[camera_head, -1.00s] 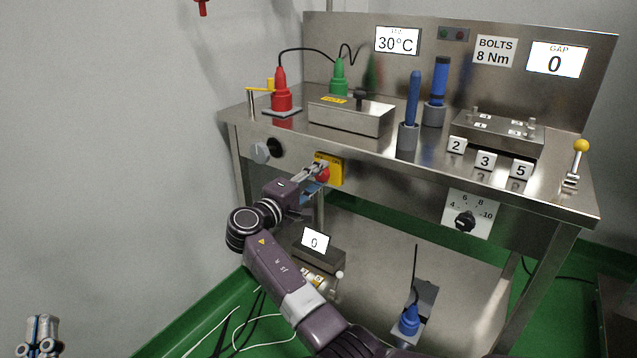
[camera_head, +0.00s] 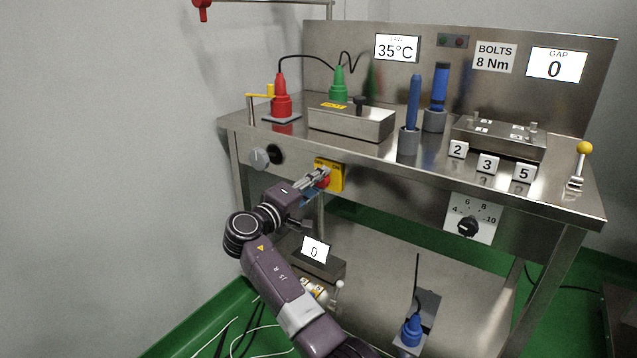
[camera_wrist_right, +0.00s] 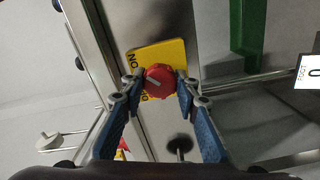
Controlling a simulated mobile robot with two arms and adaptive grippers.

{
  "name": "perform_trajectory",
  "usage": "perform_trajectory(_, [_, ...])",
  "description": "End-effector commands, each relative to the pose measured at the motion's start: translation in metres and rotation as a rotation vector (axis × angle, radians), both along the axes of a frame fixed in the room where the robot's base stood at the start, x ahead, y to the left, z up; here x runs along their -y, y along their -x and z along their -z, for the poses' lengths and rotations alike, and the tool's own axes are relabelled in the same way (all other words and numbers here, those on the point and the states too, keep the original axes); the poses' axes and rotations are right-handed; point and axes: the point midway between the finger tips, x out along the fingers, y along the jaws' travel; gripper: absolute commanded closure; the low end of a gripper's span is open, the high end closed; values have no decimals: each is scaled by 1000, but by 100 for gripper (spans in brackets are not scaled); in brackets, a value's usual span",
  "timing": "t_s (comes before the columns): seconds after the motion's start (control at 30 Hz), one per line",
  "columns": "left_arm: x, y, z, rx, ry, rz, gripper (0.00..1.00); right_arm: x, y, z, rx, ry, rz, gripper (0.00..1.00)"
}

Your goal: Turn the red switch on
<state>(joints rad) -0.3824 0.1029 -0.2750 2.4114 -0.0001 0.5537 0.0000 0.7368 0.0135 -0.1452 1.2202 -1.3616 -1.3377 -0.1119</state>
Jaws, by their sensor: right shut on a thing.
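The red switch (camera_wrist_right: 160,80) is a round knob with a pale pointer line, on a yellow plate (camera_wrist_right: 165,56) on the bench's front panel. In the head view the yellow plate (camera_head: 336,175) shows behind my right gripper (camera_head: 322,178), and the red knob (camera_head: 323,183) is partly covered. In the right wrist view my right gripper (camera_wrist_right: 158,88) has its two fingertips on either side of the red knob, shut on it. The pointer line lies slanted in that view. My left gripper is not in the head view.
A grey knob (camera_head: 260,158) sits left on the front panel, and a black dial (camera_head: 468,226) sits right. A temperature display (camera_head: 397,48) reads 35°C. Red (camera_head: 281,100) and green (camera_head: 339,84) plugs stand on the bench. A blue plug (camera_head: 411,330) is below.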

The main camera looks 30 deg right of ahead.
Motion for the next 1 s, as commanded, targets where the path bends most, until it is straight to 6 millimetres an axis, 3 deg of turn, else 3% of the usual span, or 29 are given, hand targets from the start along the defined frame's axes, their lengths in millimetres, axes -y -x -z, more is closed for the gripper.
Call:
perform_trajectory(0.1, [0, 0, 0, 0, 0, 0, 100, -1, 0, 2, -1, -4, 1, 96])
perform_trajectory(0.13, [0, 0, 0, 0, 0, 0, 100, -1, 0, 2, -1, -4, 1, 70])
perform_trajectory(0.3, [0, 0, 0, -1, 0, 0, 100, 0, 0, 1, -1, -3, 0, 53])
perform_trajectory(0.67, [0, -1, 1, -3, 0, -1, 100, -6, 2, 1, -1, -2, -2, 53])
perform_trajectory(1.0, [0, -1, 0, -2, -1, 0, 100, -67, 27, 2, -1, -4, -4, 53])
